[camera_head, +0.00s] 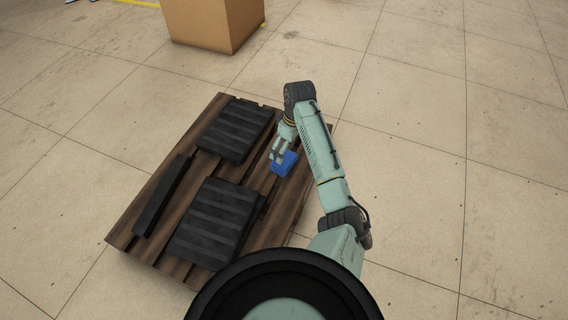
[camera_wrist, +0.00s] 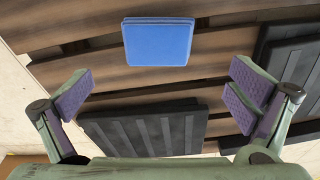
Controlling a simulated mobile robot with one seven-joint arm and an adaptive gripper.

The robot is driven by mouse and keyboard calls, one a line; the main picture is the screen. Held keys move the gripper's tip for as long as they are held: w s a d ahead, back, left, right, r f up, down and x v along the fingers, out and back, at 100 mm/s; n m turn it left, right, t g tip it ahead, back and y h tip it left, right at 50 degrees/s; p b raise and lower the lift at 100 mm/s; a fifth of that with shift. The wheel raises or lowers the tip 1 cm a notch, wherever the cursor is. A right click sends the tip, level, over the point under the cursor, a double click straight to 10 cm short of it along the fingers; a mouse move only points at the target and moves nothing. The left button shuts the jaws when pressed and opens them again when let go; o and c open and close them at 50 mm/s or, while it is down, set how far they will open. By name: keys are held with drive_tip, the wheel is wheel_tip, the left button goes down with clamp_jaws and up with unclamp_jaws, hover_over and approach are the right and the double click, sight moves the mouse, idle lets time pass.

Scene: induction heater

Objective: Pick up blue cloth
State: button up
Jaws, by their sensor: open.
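The blue cloth (camera_head: 285,163) is a small folded block lying on the right part of a wooden pallet (camera_head: 292,205). In the wrist view the cloth (camera_wrist: 158,43) lies flat on the brown slats, near the top centre. My gripper (camera_head: 277,152) is just beside the cloth at its upper left in the head view. In the wrist view my gripper (camera_wrist: 165,95) has its purple-padded fingers wide apart, with nothing between them. The cloth shows beyond the fingertips, apart from them.
Black ribbed panels (camera_head: 235,130) and (camera_head: 213,222) lie on the pallet, with a narrow black bar (camera_head: 163,195) at its left. A cardboard box (camera_head: 212,22) stands on the floor beyond. The tiled floor (camera_head: 440,120) to the right is clear.

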sight(284, 162)
drive_tip(key=f+b, duration=0.1)
drive_tip(key=f, duration=0.2)
drive_tip(key=f+b, duration=0.1)
drive_tip(key=f, duration=0.2)
drive_tip(key=a+f, duration=0.1)
drive_tip(key=f, duration=0.2)
drive_tip(key=shift+w+f+b, duration=0.1)
drive_tip(key=shift+w+b, duration=0.3)
drive_tip(key=shift+c, duration=0.2)
drive_tip(key=c, duration=0.9)
